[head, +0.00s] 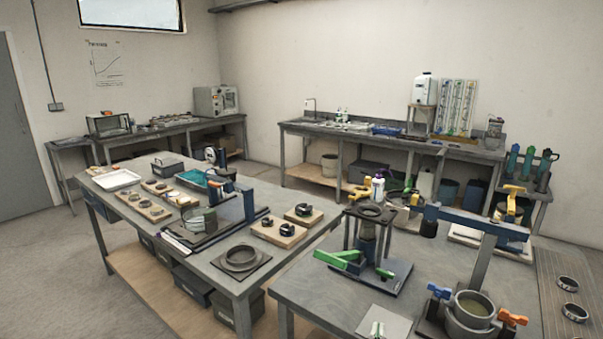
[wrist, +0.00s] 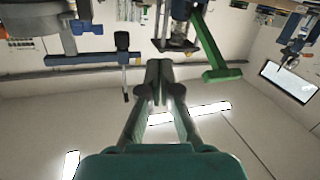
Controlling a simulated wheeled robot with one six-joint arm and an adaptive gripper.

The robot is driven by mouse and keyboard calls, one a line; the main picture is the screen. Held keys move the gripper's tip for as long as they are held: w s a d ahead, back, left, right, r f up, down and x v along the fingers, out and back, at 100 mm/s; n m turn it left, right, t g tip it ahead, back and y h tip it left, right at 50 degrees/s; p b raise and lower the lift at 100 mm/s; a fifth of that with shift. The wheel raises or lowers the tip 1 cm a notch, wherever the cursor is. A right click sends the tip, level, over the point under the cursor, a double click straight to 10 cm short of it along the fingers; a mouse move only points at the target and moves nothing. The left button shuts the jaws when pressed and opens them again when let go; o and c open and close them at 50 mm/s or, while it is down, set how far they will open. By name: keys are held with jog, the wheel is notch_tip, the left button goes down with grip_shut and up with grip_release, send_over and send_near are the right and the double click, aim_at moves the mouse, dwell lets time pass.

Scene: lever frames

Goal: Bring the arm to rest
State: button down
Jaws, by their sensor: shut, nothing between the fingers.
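My gripper (wrist: 158,70) shows in the wrist view with its two fingers together at the tips and nothing between them. The wrist picture appears upside down, with the benches at the top. A green lever (wrist: 216,55) hangs to the right of my fingertips in that view, apart from them. A blue beam (wrist: 92,58) lies to their left. I do not see my gripper in the head view. There, the lever frame with the green handle (head: 339,259) stands on the near right table, beside a tall frame with a blue beam (head: 470,218).
A pot in a clamp with orange and blue knobs (head: 473,309) stands at the near table's front. The left table (head: 222,267) holds another blue frame (head: 249,205), wooden boards with rings (head: 279,232) and a white tray (head: 116,180). A gap separates the two tables.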

jog(key=s+f+n+y, duration=0.25)
jog(key=s+f, duration=0.45)
jog(key=s, duration=0.5)
jog(key=s+f+n+y, duration=0.1)
jog(key=s+f+y, duration=0.2)
jog(key=s+f, duration=0.7)
jog(key=s+d+r, duration=0.1)
jog(key=s+r, duration=0.3)
jog(key=s, duration=0.8)
jog(key=s+r+m+g, duration=0.1)
jog(key=s+r, duration=0.3)
jog(key=s, duration=0.9)
jog(key=shift+s+d+r, duration=0.2)
jog(key=shift+d+r, duration=0.2)
